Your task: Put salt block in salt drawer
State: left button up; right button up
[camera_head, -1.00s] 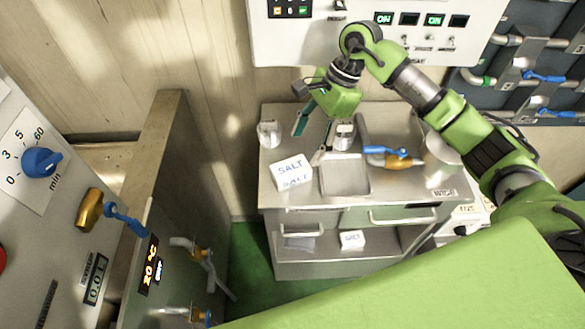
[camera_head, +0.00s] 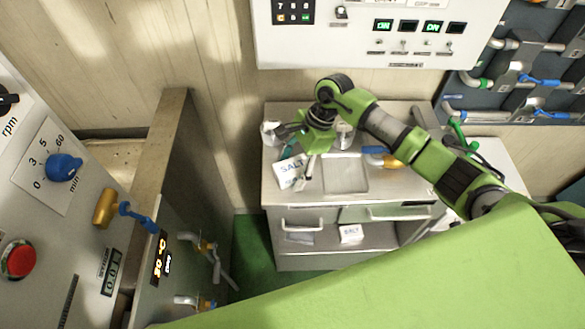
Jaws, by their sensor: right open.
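A white salt block (camera_head: 287,176) with "SALT" lettering sits at the left front of the steel bench top. My right gripper (camera_head: 297,165) is open and points down at the block, with one dark finger at its far left side and the other along its right side. I cannot tell whether the fingers touch it. Below the bench top are a left drawer front (camera_head: 296,216) and a wider right drawer front (camera_head: 385,213), both with bar handles. They look shut, and I cannot read which is the salt drawer. My left gripper is not in view.
A second white block labelled SALT (camera_head: 351,233) lies on the lower shelf. A square recessed plate (camera_head: 346,175), a jar (camera_head: 271,133) and a blue-and-brass valve (camera_head: 388,160) are on the bench. A kettle panel with knobs (camera_head: 63,167) fills the left.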

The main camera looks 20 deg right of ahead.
jog(key=c, duration=1.4)
jog(key=shift+w, duration=0.1)
grip_shut()
jog(key=shift+r, duration=0.2)
